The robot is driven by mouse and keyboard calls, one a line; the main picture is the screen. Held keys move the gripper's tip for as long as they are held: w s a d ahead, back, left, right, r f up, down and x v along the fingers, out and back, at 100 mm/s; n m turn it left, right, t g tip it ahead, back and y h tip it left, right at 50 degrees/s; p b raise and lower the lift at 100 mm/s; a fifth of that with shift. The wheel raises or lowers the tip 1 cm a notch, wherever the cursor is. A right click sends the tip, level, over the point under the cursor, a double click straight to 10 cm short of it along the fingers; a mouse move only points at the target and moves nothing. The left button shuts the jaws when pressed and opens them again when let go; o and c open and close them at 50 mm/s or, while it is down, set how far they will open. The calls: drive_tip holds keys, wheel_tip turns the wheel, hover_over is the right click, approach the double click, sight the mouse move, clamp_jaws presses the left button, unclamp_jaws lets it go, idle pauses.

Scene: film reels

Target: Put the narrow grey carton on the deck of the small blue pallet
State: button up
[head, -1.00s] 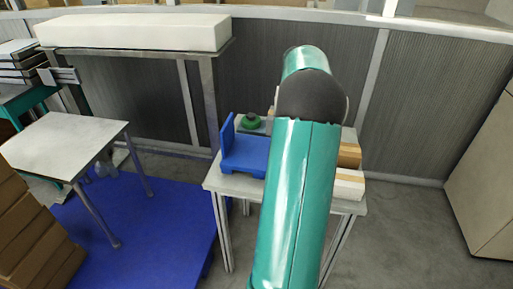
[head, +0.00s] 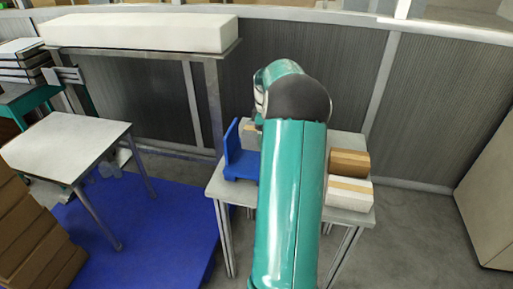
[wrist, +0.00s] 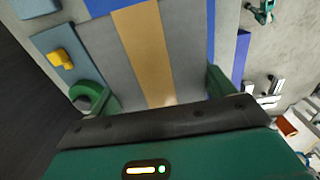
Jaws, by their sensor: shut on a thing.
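The narrow grey carton (wrist: 184,50) has a tan tape stripe and fills the middle of the wrist view. My gripper (wrist: 160,92) is shut on it, with a green finger on each side. Blue also shows beyond and right of the carton in the wrist view. I cannot tell whether the carton touches the pallet.
A brown carton (head: 349,162) and a white carton (head: 349,193) sit on the table's right side. A green round thing (wrist: 88,94) and a yellow thing (wrist: 61,58) lie left of the carton. A tall shelf (head: 214,90) stands behind left.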

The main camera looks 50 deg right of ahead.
drive_tip(key=w+f, duration=0.1)
drive_tip(key=w+a+f, duration=0.1)
drive_tip(key=f, duration=0.1)
drive_tip(key=shift+w+a+f, duration=0.1)
drive_tip(key=shift+w+a, duration=0.05)
drive_tip(key=shift+w, duration=0.2)
drive_tip(key=shift+w+a+f, duration=0.1)
drive_tip(key=shift+w+f, duration=0.05)
drive_tip(key=shift+f, duration=1.5)
drive_tip(key=shift+f, duration=0.1)
drive_tip(key=o, duration=1.3)
drive_tip(key=shift+f, duration=0.1)
drive_tip(key=shift+c, duration=0.2)
wheel_tip(320, 180, up, 12)
drive_tip(key=shift+r, duration=0.2)
